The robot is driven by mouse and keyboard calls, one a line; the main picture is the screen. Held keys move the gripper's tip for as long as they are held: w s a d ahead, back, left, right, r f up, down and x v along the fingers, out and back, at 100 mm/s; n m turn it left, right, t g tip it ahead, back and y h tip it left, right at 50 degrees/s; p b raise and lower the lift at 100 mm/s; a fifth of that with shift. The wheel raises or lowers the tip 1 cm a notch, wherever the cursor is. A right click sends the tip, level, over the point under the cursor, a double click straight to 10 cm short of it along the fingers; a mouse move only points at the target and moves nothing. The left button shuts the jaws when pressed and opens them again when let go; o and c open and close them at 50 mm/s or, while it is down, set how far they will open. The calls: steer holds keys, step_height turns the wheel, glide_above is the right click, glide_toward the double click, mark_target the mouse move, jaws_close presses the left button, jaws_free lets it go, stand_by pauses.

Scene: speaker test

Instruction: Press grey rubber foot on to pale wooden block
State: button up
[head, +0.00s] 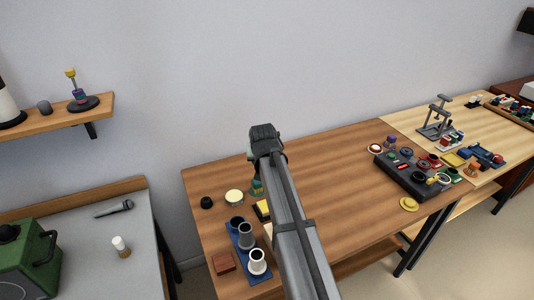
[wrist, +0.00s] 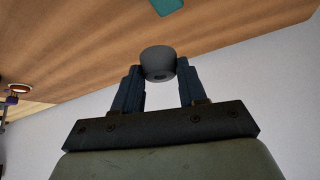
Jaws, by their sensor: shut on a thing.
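The grey rubber foot (wrist: 158,62) is a small round tapered piece in the wrist view. It sits between the fingertips of my gripper (wrist: 158,76), which is shut on it and holds it clear of the wooden table. In the head view my gripper (head: 264,140) is at the far end of my arm, near the table's back edge; its fingertips and the foot are hidden there. A pale piece (head: 268,230), perhaps the pale wooden block, shows only in part at the left edge of my arm. I cannot make out the block in the wrist view.
On the wooden table (head: 330,165), a blue tray (head: 236,240) with grey cups, a brown block (head: 223,263), a cream disc (head: 234,197) and a black knob (head: 206,202) stand left of my arm. A dark box (head: 405,175) with coloured parts is at right. The table's middle is clear.

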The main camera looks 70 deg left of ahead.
steer(key=s+d+f, duration=0.1)
steer(key=s+d, duration=0.2)
steer(key=d, duration=0.8)
steer(key=shift+d+m, duration=0.15)
steer(key=shift+m, duration=0.15)
steer(key=shift+f, duration=3.15)
steer(key=shift+f, duration=0.3)
stand_by(0.6)
steer(key=o, duration=1.1)
steer(key=shift+c, duration=0.2)
steer(key=shift+r, duration=0.15)
step_height(320, 180, up, 7)
stand_by(0.7)
